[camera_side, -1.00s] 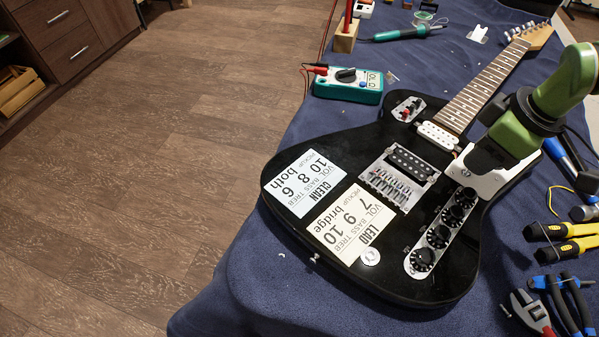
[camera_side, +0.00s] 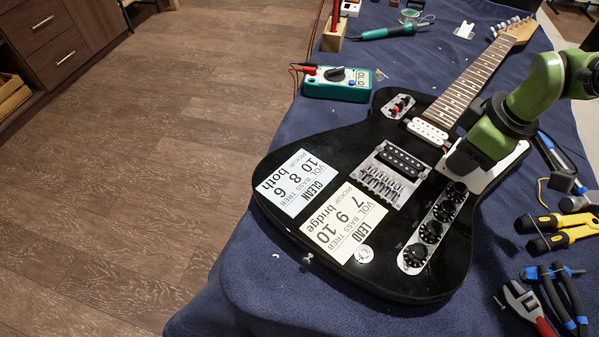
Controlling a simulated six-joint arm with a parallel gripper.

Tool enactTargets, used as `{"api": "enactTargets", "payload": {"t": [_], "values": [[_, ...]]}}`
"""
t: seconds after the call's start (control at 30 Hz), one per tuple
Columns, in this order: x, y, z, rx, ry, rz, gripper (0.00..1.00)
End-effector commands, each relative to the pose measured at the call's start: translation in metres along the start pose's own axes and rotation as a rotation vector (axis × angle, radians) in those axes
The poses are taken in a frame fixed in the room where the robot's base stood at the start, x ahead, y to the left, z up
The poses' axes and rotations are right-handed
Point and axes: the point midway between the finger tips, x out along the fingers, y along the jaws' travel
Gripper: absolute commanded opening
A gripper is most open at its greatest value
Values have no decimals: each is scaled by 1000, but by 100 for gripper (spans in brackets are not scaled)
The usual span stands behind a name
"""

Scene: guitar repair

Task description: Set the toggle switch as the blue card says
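The black electric guitar (camera_side: 330,250) lies on its back on the blue cloth. Two cards lie on its body. The pale bluish CLEAN card (camera_side: 296,181) reads volume 10, bass 8, treble 6, pickup both. The cream LEAD card (camera_side: 343,222) reads 7, 9, 10, pickup bridge. My gripper (camera_side: 461,170) points down over the white plate (camera_side: 505,160), just above the row of knobs. Its fingertips are hidden behind its dark body, so I cannot tell if it is open or touching anything. I cannot make out the toggle switch there.
Several black knobs (camera_side: 431,232) sit on a silver plate close to my gripper. A small plate with red and black parts (camera_side: 398,107) is near the upper edge. A multimeter (camera_side: 337,84) is beyond the guitar; pliers (camera_side: 560,295) and yellow-handled tools (camera_side: 560,238) lie right.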

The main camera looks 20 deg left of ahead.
Motion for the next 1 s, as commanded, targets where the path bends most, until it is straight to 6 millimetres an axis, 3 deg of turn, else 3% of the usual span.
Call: {"api": "enactTargets", "payload": {"t": [0.87, 0.93, 1.0], "values": [[-9, 0, 0, 0, 0, 0, 28], [-9, 0, 0, 0, 0, 0, 12], [-9, 0, 0, 0, 0, 0, 12]]}}
